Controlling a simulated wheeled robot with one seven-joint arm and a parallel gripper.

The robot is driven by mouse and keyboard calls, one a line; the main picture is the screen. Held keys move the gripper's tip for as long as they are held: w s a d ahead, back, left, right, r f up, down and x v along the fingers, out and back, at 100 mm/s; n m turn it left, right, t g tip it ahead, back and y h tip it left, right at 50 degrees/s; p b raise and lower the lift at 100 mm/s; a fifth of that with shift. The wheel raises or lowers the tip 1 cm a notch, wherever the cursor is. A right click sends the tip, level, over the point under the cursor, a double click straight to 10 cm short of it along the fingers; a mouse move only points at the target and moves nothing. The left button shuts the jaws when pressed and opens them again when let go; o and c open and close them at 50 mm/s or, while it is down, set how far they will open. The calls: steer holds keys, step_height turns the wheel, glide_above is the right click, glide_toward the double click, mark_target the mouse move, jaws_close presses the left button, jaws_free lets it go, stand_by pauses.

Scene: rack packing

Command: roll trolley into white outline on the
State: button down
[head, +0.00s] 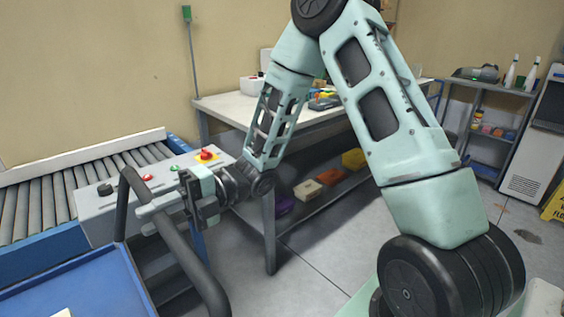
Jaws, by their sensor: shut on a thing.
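The trolley shows at the lower left, with a blue deck (75,289) and a dark tubular push handle (180,248). Only part of it is in the frame, and its wheels are hidden. My gripper (152,212) is shut on the handle near its upper bend, at the trolley's right side. The exact contact is partly hidden by the handle and the gripper body. The white outline on the floor is not in view.
A roller conveyor (60,200) with a grey control box (97,205) stands close behind the trolley. A workbench (228,108) with a loaded lower shelf is behind my arm. A metal shelf (487,87) and yellow sign (556,200) are at right. Grey floor (318,250) is clear in front.

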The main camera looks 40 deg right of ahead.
steer(key=shift+s+d+f, duration=0.15)
steer(key=shift+s+f, duration=0.05)
steer(key=shift+f, duration=0.1)
steer(key=c, duration=1.3)
jaws_free()
steer(key=shift+o, duration=0.7)
steer(key=shift+w, duration=0.1)
steer(key=shift+r, duration=0.15)
steer(key=d, duration=1.2)
steer(key=shift+w+r, duration=0.1)
